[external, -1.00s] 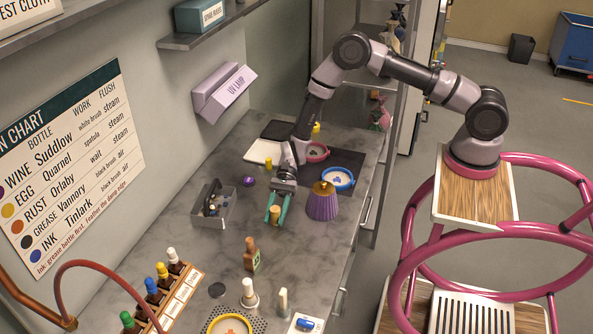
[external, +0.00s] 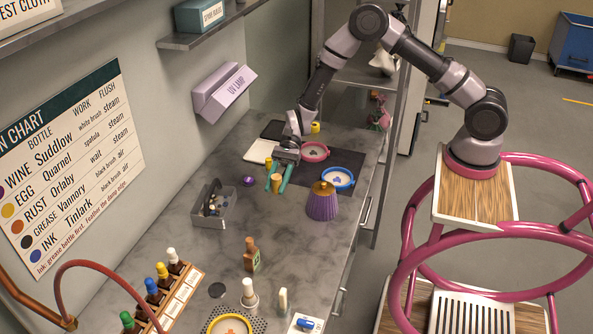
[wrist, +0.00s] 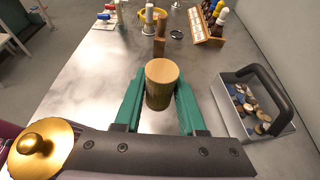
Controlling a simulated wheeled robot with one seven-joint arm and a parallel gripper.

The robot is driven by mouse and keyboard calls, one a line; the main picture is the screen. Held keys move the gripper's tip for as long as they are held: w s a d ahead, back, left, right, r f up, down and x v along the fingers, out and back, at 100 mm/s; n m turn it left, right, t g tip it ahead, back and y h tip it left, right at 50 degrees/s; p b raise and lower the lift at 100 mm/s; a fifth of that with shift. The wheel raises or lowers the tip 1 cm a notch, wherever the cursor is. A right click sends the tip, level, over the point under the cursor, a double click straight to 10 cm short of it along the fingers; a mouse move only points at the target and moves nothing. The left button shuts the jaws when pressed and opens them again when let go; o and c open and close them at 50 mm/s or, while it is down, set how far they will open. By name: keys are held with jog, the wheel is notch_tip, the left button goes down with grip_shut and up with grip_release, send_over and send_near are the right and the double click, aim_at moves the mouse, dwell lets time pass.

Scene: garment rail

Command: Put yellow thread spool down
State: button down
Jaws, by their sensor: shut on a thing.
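My gripper (external: 276,184) has green fingers shut on a spool with a pale wooden top and a dull yellow side. The spool (external: 276,181) shows in the external view and, upright between the fingers, in the wrist view (wrist: 161,84). It appears to be held above the grey bench; its underside is hidden. Another small yellow piece (external: 268,162) shows just behind the fingers, and one more yellow piece (external: 315,127) stands farther back near the pink ring.
A purple pleated object with a gold knob (external: 322,203) stands right of my gripper. Behind it are a blue ring (external: 339,187) and a pink ring (external: 315,158) on a dark mat. A grey caddy (external: 211,213) stands to the left. Bare bench (external: 235,260) lies in front.

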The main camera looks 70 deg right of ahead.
jog(key=d+m+t, duration=0.3)
jog(key=d, duration=1.1)
send_over(294, 186)
notch_tip(294, 186, down, 5)
jog(key=shift+s+r, duration=0.1)
jog(key=shift+f, duration=2.4)
jog(key=shift+f, duration=0.1)
jog(key=shift+c, duration=2.4)
grip_release()
